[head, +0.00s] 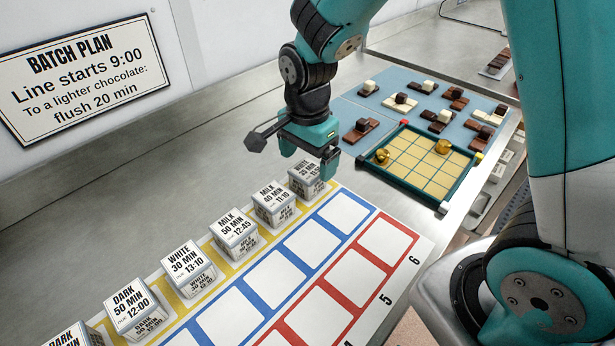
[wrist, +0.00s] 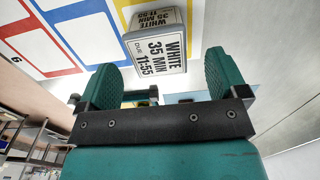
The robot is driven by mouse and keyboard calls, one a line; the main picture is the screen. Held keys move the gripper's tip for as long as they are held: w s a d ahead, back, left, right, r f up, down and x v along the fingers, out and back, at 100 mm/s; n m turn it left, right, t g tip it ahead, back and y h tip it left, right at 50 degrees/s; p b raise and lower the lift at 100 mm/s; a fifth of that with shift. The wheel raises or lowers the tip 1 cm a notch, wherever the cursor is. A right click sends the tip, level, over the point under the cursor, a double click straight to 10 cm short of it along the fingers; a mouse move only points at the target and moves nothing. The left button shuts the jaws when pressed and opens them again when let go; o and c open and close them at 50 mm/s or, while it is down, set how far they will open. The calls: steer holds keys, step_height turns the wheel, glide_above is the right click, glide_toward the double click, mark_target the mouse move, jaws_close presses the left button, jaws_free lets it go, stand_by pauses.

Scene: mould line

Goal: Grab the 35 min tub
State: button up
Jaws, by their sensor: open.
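The 35 min tub (head: 305,182) is a white tub labelled WHITE 35 MIN, at the far end of the tub row on the yellow-framed column. My gripper (head: 308,158) is open and empty, just behind and above this tub in the head view. In the wrist view the tub (wrist: 158,45) shows its label, due 11:55, in line with the gap between my open fingers (wrist: 160,78). It looks to lie beyond the fingertips, and I see no contact.
The MILK 40 MIN tub (head: 273,203) stands close beside it, with several more tubs down the row. Blue and red squares on the white board (head: 415,245) are empty. A green-framed tray (head: 398,181) with gold pieces and a blue mat (head: 385,88) of chocolates lie beyond.

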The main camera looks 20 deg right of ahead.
mark_target(308, 169)
step_height(308, 169, down, 5)
steer(key=shift+s+f+p, duration=0.15)
steer(key=shift+p, duration=0.2)
steer(key=c, duration=1.1)
